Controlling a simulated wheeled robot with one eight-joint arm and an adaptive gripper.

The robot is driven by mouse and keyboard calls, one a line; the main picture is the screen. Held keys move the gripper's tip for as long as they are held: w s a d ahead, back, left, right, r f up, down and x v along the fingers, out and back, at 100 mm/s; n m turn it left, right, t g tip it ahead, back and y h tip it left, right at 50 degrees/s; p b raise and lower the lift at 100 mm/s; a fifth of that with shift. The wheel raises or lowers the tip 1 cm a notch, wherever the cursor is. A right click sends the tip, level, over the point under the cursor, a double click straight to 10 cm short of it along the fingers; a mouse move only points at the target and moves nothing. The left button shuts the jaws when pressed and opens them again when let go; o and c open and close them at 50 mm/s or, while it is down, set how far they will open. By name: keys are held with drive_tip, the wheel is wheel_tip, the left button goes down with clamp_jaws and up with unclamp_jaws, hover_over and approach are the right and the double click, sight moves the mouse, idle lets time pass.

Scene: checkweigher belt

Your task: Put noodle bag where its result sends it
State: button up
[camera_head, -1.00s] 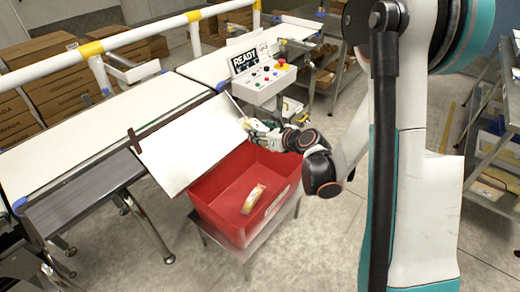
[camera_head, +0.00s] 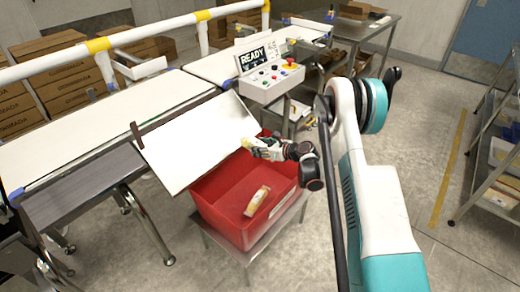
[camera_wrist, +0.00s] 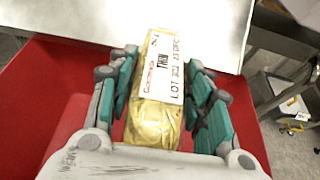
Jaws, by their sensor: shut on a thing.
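The noodle bag (camera_wrist: 158,90) is a yellow pack with a white label in the wrist view. The label shows a lot number. My gripper (camera_wrist: 165,75) is shut on it, with teal fingers along both its sides. In the head view my gripper (camera_head: 262,149) is at the right edge of the white sloped plate, above the far part of the red bin (camera_head: 222,224). The bag is hard to make out there. The control box (camera_head: 268,84) has a display reading READY. A yellowish pack (camera_head: 257,201) lies inside the red bin.
The white sloped plate (camera_head: 198,140) leans from the belt (camera_head: 95,130) toward the red bin, which stands on a low metal stand. A steel table (camera_head: 365,28) is at the back. A shelf rack (camera_head: 500,150) stands at the right, past open floor.

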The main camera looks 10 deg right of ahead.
wheel_tip(320, 180, down, 6)
drive_tip(key=b, duration=0.2)
idle(0.4)
drive_tip(key=o, duration=1.4)
drive_tip(key=shift+s, duration=0.1)
drive_tip(key=v, duration=1.1)
drive_tip(key=shift+s+d, duration=0.3)
drive_tip(key=shift+r, duration=0.1)
